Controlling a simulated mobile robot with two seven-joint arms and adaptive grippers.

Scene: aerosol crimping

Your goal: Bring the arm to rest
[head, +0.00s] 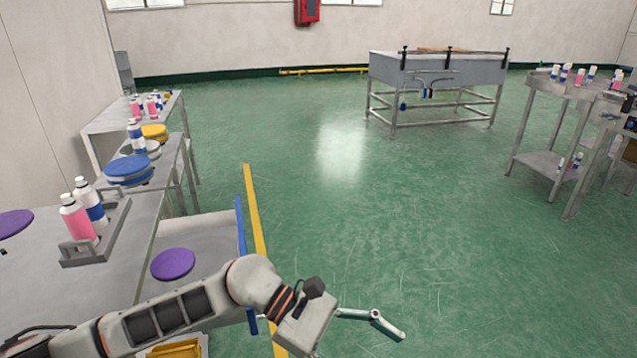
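My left arm comes in from the lower left and reaches across the bottom of the head view. Its gripper (388,330) hangs over the green floor, to the right of the yellow floor line. One jointed finger shows, pointing right; the other finger cannot be made out, so whether it is open or shut is unclear. Nothing is seen held in it. My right gripper is not in view.
A metal tray (105,245) with pink and blue bottles (77,222) stands on the left table. A purple disc (173,264) lies near my forearm. A blue-edged bench side (241,240) is close by. Open floor (400,220) lies right; a metal table (440,70) stands far back.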

